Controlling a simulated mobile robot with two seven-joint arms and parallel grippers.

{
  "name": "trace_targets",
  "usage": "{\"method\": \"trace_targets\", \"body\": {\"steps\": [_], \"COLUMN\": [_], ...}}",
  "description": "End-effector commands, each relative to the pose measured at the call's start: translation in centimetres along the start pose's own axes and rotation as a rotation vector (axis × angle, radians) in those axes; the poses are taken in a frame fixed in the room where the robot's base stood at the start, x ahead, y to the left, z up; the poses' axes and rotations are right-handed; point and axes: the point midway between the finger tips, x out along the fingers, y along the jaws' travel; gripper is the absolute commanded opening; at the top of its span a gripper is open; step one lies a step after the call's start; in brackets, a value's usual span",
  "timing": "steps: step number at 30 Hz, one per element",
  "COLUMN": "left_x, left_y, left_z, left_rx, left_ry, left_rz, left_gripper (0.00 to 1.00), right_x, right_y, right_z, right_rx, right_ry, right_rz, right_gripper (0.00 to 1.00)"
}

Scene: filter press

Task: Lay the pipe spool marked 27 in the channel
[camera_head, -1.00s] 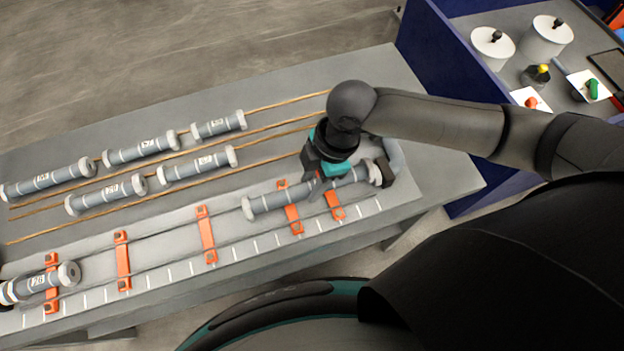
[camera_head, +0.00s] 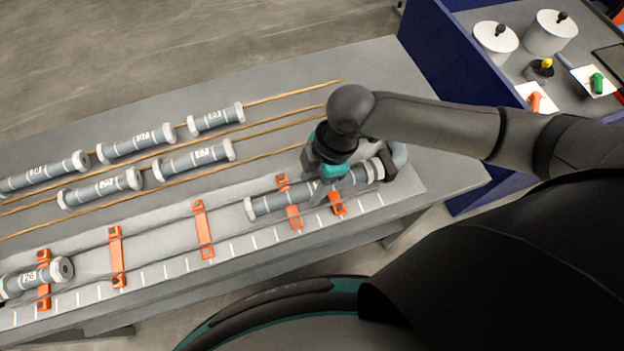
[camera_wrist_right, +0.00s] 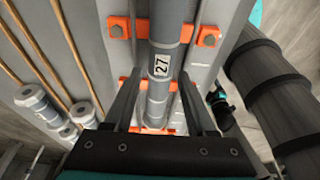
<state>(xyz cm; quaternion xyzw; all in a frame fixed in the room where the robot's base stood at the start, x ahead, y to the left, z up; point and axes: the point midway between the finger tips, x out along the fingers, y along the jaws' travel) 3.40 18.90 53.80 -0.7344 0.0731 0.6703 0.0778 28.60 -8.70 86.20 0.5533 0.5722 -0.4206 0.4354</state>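The pipe spool marked 27 (camera_head: 280,199) is grey with pale end flanges and lies lengthwise along the channel (camera_head: 160,243) at its right end. In the right wrist view the spool (camera_wrist_right: 165,45) shows its label 27 and runs between the ends of the orange brackets (camera_wrist_right: 120,27). My right gripper (camera_head: 320,199) is over the spool's middle, pointing down. In the wrist view its two fingers (camera_wrist_right: 158,112) stand on either side of the spool with gaps showing, so it looks open. The arm hides part of the spool. My left gripper is not in view.
Another spool (camera_head: 35,278) lies at the channel's left end. Several spools (camera_head: 137,144) rest along wooden rails behind. The channel between the two spools is empty, crossed by orange brackets (camera_head: 203,229). A blue cart (camera_head: 445,60) with canisters stands at the right.

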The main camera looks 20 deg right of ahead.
Motion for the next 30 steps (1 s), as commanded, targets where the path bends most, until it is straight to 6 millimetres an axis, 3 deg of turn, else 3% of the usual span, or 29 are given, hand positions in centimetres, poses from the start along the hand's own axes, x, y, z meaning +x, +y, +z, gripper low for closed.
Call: {"method": "trace_targets", "body": {"steps": [4, 14, 20, 30], "left_x": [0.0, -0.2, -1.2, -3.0], "left_y": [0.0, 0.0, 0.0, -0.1], "left_z": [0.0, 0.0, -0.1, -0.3], "left_rx": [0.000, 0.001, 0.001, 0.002], "left_ry": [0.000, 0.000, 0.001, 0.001], "left_rz": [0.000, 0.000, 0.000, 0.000], "left_gripper": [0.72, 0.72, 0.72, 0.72], "right_x": [0.0, -0.6, -4.1, -12.1], "right_y": [0.0, 0.0, 0.1, 0.1], "right_z": [0.0, 0.0, 0.0, 0.0], "right_rx": [0.000, 0.000, -0.001, -0.001], "right_ry": [0.000, -0.001, -0.001, -0.002], "right_rz": [0.000, 0.001, 0.003, 0.004], "right_gripper": [0.72, 0.72, 0.72, 0.72]}}
